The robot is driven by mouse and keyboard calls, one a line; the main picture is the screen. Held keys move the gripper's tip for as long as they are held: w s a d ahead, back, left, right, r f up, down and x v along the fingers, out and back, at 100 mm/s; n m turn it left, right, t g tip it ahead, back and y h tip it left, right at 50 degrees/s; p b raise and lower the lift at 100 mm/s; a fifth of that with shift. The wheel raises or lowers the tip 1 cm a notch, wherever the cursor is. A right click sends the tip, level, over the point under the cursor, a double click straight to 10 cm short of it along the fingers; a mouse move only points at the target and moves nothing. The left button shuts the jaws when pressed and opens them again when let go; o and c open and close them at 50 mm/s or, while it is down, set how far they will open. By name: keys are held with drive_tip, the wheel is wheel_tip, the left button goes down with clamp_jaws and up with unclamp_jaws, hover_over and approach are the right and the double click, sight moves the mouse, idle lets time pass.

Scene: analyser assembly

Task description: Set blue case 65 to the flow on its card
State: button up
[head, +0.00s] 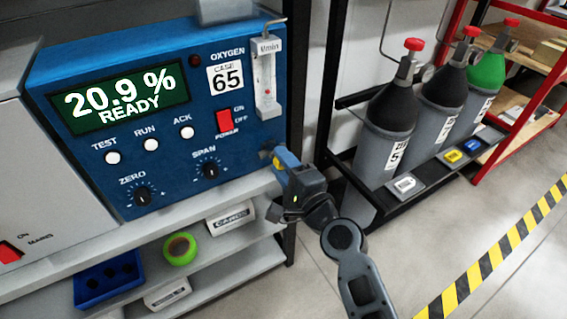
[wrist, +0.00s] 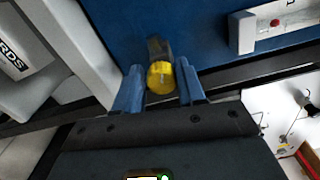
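The blue case 65 (head: 215,130) stands on the shelf; its display reads 20.9 % READY. A clear flow tube marked l/min (head: 265,80) is on its right side; it also shows in the wrist view (wrist: 290,22) with a red float. In the wrist view a yellow-ended knob (wrist: 160,77) sticks out of the blue case. My gripper (wrist: 159,90) has its two blue fingers either side of this knob, with a gap on each side. In the head view my gripper (head: 280,165) hides most of the knob. No readable flow card is in view.
A white box marked CARDS (head: 230,217) lies on the shelf below, near green tape (head: 180,249) and a blue tray (head: 107,279). Gas cylinders (head: 388,125) stand in a black rack at the right. Floor with yellow-black tape (head: 500,255) is clear.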

drive_tip(key=o, duration=0.3)
drive_tip(key=v, duration=0.7)
drive_tip(key=shift+s+d+b, duration=0.25)
drive_tip(key=shift+s+b, duration=0.05)
drive_tip(key=shift+s, duration=0.05)
